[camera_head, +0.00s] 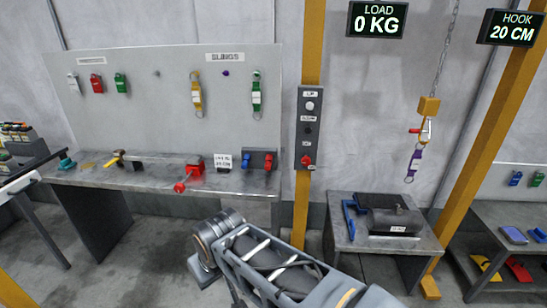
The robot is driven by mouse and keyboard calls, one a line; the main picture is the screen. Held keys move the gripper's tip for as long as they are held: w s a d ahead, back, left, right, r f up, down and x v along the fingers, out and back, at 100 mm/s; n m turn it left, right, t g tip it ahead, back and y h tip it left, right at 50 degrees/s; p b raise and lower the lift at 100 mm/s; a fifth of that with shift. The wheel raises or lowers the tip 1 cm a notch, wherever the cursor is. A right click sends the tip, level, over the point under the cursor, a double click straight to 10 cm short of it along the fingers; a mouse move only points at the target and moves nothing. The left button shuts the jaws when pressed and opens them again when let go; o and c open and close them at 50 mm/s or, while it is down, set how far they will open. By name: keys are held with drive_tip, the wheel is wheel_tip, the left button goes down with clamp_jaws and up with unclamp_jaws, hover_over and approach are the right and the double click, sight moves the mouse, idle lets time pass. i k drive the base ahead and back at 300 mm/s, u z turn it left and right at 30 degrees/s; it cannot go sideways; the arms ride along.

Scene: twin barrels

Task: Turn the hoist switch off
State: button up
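A grey upright control box (309,130) is fixed to the yellow post (301,215) in the middle. It has a pale round button (310,106) at the top, a dark button (308,131) in the middle and a red knob or switch (306,160) at the bottom. Its small labels are too small to read, and I cannot tell the knob's setting. A grey box with red and blue parts (259,159) stands on the bench to the left. My arm shows at the bottom centre, below and apart from the control box. My gripper's fingers are not in view.
A hook (427,130) hangs on a chain at right with a purple sling (413,164). Signs read LOAD 0 KG (377,19) and HOOK 20 CM (509,28). A dark cylinder (393,220) lies on a small table (415,244). The bench (150,180) holds tools.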

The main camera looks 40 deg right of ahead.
sight(305, 160)
drive_tip(key=z, duration=0.05)
drive_tip(key=i, duration=0.7)
drive_tip(key=z, duration=0.8)
drive_tip(key=i, duration=0.45)
drive_tip(key=z, duration=0.5)
